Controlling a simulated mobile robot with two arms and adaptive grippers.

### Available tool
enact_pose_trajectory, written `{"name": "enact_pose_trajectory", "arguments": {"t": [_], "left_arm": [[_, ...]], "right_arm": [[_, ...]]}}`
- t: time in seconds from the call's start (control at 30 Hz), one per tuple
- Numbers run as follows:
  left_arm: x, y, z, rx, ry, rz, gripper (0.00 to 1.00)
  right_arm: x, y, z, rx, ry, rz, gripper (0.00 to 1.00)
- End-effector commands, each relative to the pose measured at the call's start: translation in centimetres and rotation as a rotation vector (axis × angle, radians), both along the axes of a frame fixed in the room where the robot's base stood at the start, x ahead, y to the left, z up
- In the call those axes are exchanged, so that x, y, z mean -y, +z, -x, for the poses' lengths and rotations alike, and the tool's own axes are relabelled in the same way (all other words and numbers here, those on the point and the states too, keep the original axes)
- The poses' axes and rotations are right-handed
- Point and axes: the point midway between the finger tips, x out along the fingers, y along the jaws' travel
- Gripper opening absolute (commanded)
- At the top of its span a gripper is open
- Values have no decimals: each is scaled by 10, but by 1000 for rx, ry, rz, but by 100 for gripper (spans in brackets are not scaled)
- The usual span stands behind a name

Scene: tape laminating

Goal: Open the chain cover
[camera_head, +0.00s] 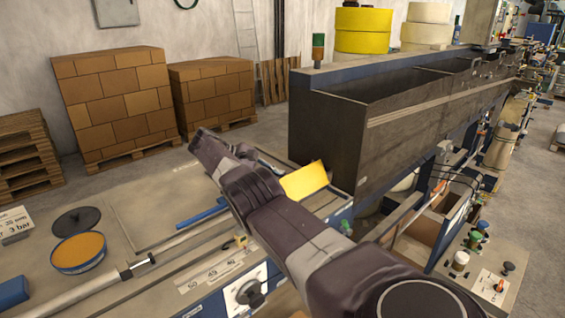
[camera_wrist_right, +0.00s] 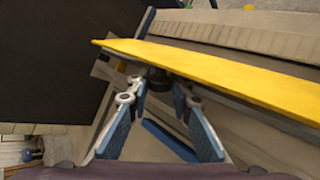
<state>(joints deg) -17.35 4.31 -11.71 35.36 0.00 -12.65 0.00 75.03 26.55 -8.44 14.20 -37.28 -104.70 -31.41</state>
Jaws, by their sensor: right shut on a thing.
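The yellow chain cover (camera_head: 305,180) stands tilted up at the right end of the bench, beside the dark machine housing. In the right wrist view the yellow cover (camera_wrist_right: 215,72) crosses as a slanted plate just beyond the fingers. My right gripper (camera_wrist_right: 157,98) has its blue finger pads on either side of a dark round knob (camera_wrist_right: 158,80) under the cover's edge, and it is shut on the cover there. The exact contact is partly hidden. In the head view my right arm reaches over the bench and its fingers cannot be made out. My left gripper is out of view.
The dark housing (camera_head: 335,135) rises close behind the cover. On the bench are an orange-filled bowl (camera_head: 78,252), a black disc (camera_head: 75,222) and a long metal rod (camera_head: 75,297). Stacked boxes (camera_head: 115,100) stand at the back. A control panel (camera_head: 480,265) is at right.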

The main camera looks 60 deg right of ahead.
Motion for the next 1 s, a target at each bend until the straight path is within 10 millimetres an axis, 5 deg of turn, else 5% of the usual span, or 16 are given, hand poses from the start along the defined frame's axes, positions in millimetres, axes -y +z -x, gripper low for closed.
{"name": "enact_pose_trajectory", "arguments": {"t": [0.37, 0.4, 0.53, 1.0], "left_arm": [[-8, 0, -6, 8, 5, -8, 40], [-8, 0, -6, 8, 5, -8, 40], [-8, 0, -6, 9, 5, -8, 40], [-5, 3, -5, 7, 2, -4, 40]], "right_arm": [[-1, -1, -1, 1, 2, 0, 0], [-1, -1, -1, 1, 2, -1, 22], [-1, -1, -1, 0, 1, -1, 36], [5, 1, 0, 21, -3, 5, 37]]}}
